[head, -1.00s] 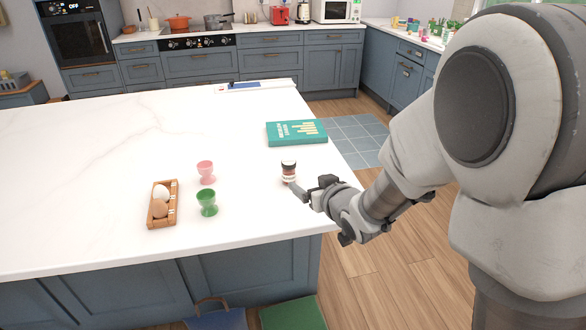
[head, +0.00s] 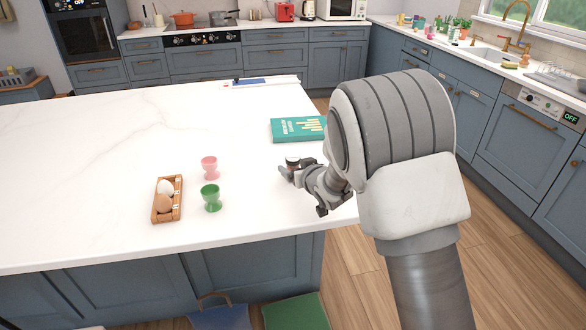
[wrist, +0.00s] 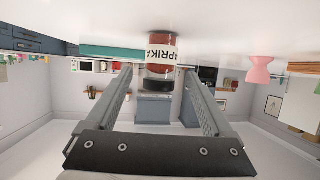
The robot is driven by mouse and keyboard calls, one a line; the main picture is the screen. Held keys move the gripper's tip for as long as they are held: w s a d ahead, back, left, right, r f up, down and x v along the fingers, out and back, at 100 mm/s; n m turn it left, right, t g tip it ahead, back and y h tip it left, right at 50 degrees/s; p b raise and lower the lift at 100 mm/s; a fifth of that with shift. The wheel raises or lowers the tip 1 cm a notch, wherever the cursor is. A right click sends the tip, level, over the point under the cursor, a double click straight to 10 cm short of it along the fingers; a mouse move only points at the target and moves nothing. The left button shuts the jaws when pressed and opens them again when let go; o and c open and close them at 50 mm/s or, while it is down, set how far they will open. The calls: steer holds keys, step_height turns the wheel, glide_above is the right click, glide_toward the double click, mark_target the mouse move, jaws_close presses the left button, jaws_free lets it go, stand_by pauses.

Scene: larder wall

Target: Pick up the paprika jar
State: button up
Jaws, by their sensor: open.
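The paprika jar (head: 292,163) stands on the white island top near its right end, partly hidden by my gripper in the head view. In the wrist view the paprika jar (wrist: 160,60) appears upside down, with a dark lid, red contents and a white label. My gripper (head: 287,172) is at the jar, coming from the right. In the wrist view my gripper (wrist: 158,78) is open, with one finger on each side of the jar. I cannot tell whether either finger touches it.
A teal book (head: 298,129) lies behind the jar. A pink egg cup (head: 210,167), a green egg cup (head: 211,198) and a wooden egg rack (head: 157,212) with eggs stand to the left. The island top (head: 90,150) is largely clear.

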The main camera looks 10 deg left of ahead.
mark_target(296, 165)
steer(key=shift+x, duration=1.85)
steer(key=shift+r, duration=0.15)
steer(key=shift+c, duration=0.3)
jaws_close()
